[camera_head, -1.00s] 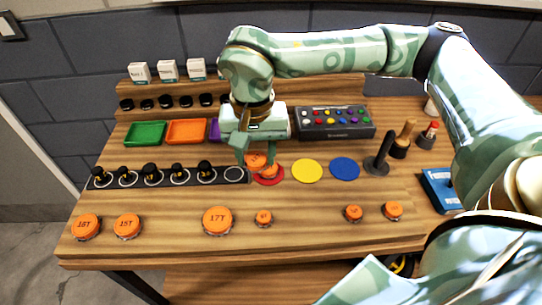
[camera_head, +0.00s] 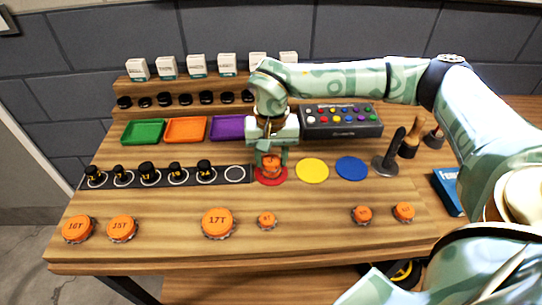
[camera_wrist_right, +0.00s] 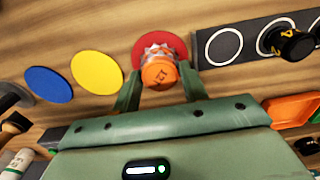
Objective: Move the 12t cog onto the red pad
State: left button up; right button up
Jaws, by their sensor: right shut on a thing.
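The 12t cog (camera_head: 271,164) has an orange top, and its toothed metal rim shows in the right wrist view, where its label is upside down (camera_wrist_right: 158,73). My right gripper (camera_head: 270,163) points down with its two fingers on either side of the cog, shut on it. The cog is over the red pad (camera_head: 270,180), which is a flat round disc; it also shows in the wrist view (camera_wrist_right: 176,42). I cannot tell whether the cog touches the pad. My left gripper is not in view.
A yellow pad (camera_head: 312,171) and a blue pad (camera_head: 351,168) lie to the right. A dark strip with black knobs (camera_head: 148,173) is on the left. Several orange cogs, one marked 17T (camera_head: 218,223), lie along the front. A purple tray (camera_head: 227,127) is behind.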

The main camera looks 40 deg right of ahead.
aim_at(272, 161)
jog(key=shift+f, duration=0.15)
jog(key=o, duration=1)
notch_tip(272, 161, up, 12)
jog(key=p, duration=0.3)
jog(key=shift+r, duration=0.2)
jog(key=shift+s+f, duration=0.1)
